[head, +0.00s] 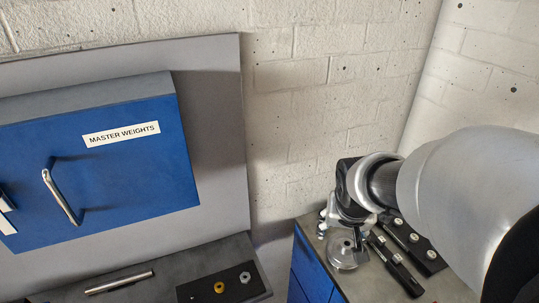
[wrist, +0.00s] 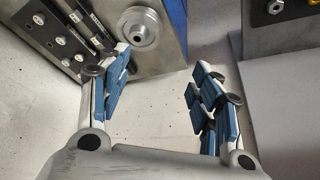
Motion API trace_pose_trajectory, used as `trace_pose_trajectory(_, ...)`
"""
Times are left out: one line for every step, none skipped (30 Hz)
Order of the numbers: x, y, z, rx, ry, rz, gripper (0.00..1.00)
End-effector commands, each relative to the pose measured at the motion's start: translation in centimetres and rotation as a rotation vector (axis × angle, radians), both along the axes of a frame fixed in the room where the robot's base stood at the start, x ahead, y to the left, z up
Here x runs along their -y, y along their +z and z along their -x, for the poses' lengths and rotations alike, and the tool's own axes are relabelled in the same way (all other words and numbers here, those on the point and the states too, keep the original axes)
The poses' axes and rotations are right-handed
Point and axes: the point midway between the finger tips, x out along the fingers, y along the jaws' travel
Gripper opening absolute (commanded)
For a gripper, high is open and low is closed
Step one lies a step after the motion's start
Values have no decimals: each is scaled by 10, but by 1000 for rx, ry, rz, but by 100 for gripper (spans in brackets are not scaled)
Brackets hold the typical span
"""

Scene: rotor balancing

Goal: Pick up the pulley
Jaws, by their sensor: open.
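The pulley, a silver round disc with a raised hub and a dark centre hole, sits near the edge of the right bench in the head view (head: 347,252). It also shows at the top of the wrist view (wrist: 138,26). My gripper (wrist: 163,64) is open and empty, its blue-padded fingers spread wide. In the wrist view the left fingertip lies just below the pulley in the picture; I cannot tell whether they touch. In the head view my wrist hangs above the pulley and hides part of the bench.
Black holders with silver pieces (head: 413,243) lie right of the pulley on the bench. The bench has blue drawers (head: 311,268). A second bench at left carries a metal rod (head: 119,282) and a black mat (head: 205,292). A blue MASTER WEIGHTS cabinet (head: 130,180) hangs above.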

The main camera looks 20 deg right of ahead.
Motion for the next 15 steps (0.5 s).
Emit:
trace_pose_trajectory(18, -12, -4, -9, -48, -6, 59)
trace_pose_trajectory(26, -17, -7, -8, -68, -8, 59)
trace_pose_trajectory(37, -24, -9, -6, -96, -10, 59)
trace_pose_trajectory(43, -29, -11, -5, -111, -11, 59)
trace_pose_trajectory(49, -33, -12, -4, -127, -13, 59)
trace_pose_trajectory(56, -37, -14, -1, -143, -15, 59)
trace_pose_trajectory(60, -40, -14, 0, -154, -16, 59)
trace_pose_trajectory(63, -43, -15, 0, -161, -17, 59)
trace_pose_trajectory(66, -46, -16, 2, -168, -17, 59)
trace_pose_trajectory(68, -49, -16, 2, -172, -18, 59)
trace_pose_trajectory(70, -52, -17, 3, -175, -19, 59)
trace_pose_trajectory(72, -57, -18, 1, -177, -19, 59)
trace_pose_trajectory(73, -62, -19, 2, -178, -19, 59)
trace_pose_trajectory(74, -67, -21, 2, -179, -20, 59)
trace_pose_trajectory(76, -75, -23, 1, -178, -20, 59)
